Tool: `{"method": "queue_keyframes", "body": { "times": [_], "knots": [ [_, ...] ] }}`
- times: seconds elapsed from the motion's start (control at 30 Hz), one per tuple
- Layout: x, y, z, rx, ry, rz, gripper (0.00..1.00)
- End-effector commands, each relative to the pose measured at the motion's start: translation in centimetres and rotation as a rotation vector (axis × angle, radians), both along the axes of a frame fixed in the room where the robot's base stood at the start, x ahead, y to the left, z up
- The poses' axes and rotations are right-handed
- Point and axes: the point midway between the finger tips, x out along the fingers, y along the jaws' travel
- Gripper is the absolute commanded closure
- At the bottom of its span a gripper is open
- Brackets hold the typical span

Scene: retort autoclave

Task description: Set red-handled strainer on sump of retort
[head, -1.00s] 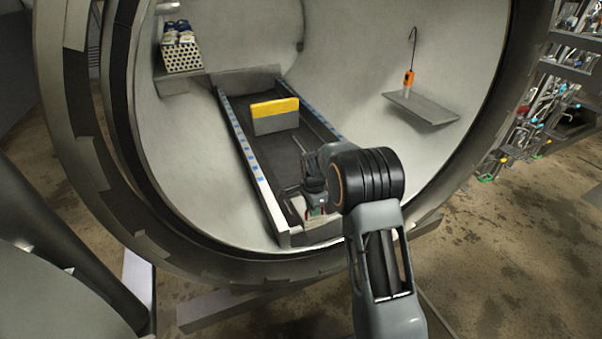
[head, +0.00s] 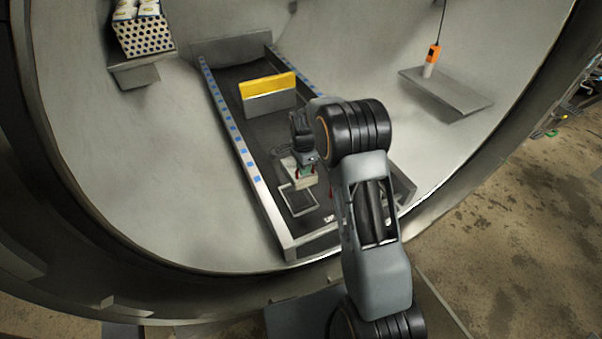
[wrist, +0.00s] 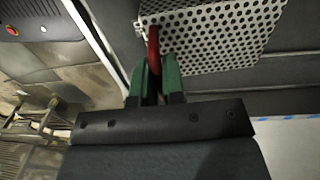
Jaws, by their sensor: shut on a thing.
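The strainer (wrist: 215,38) is a perforated pale metal box with a red handle (wrist: 153,47), seen close up in the wrist view. My gripper (wrist: 153,78) has green fingers shut on that handle. In the head view my gripper (head: 306,160) points down over the floor channel inside the retort. A square light-rimmed dark opening, apparently the sump (head: 284,203), lies in the channel floor just in front of my gripper. I cannot tell whether the strainer touches the floor.
A yellow-topped grey block (head: 268,95) stands farther back in the channel, between rails with blue marks (head: 238,143). A perforated crate (head: 145,38) sits on a left ledge. An orange-handled tool (head: 432,60) is at the right shelf (head: 450,92). The retort's curved walls rise on both sides.

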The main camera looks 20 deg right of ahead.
Motion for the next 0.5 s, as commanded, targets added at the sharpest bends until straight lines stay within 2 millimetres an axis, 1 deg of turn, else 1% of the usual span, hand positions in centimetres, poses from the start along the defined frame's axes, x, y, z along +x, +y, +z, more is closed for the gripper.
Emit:
{"method": "queue_keyframes", "body": {
  "times": [0.1, 0.2, 0.43, 0.5],
  "knots": [
    [0.0, -0.1, 0.1, 0.000, -0.002, -0.002, 1.00],
    [0.0, -0.1, -1.1, 0.000, 0.000, -0.002, 1.00],
    [0.0, 0.0, -2.6, 0.000, 0.000, 0.001, 1.00],
    [0.0, 0.1, -3.7, 0.000, 0.000, 0.001, 1.00]
  ]
}}
